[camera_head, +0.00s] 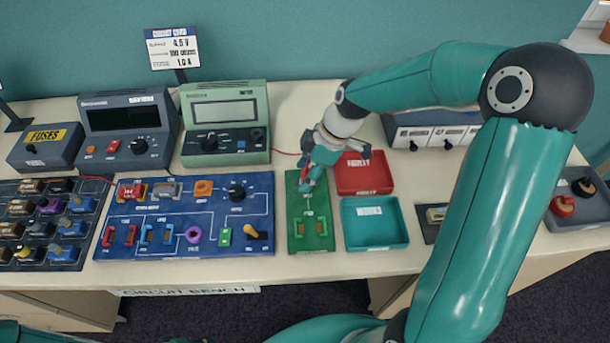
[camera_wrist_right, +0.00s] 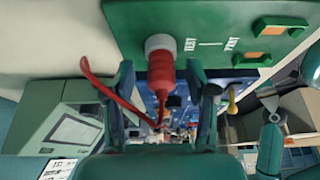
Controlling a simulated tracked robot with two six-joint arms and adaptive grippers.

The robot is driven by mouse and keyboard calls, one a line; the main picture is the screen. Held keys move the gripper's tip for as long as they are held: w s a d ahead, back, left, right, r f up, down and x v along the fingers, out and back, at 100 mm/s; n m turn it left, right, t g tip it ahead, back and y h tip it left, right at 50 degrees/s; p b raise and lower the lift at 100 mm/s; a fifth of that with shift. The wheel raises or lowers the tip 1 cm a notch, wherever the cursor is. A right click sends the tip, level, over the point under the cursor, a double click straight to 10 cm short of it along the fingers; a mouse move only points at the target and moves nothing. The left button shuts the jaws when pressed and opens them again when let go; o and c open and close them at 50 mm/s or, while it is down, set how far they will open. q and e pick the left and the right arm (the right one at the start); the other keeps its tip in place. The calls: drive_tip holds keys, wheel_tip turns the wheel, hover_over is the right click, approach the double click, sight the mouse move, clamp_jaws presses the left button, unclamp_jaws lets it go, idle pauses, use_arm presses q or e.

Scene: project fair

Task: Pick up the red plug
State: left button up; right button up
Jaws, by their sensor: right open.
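The red plug (camera_wrist_right: 160,72) stands in a grey socket ring on the green test board (camera_wrist_right: 215,25) in the right wrist view, with a red lead attached. My right gripper (camera_wrist_right: 160,88) is open, with one finger on each side of the plug; I cannot tell if either finger touches it. In the head view my right gripper (camera_head: 309,174) is over the far end of the green board (camera_head: 309,226) and hides the plug. A bit of red lead (camera_head: 286,153) shows beside it. My left gripper is not in view.
A red tray (camera_head: 365,188) and a teal tray (camera_head: 393,241) lie right of the board. The blue circuit panel (camera_head: 165,245) is to its left. A green meter (camera_head: 223,157) and a dark meter (camera_head: 122,148) stand behind the panel.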

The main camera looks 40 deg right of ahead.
drive_tip(key=shift+c, duration=0.4)
clamp_jaws()
drive_tip(key=shift+r, duration=0.15)
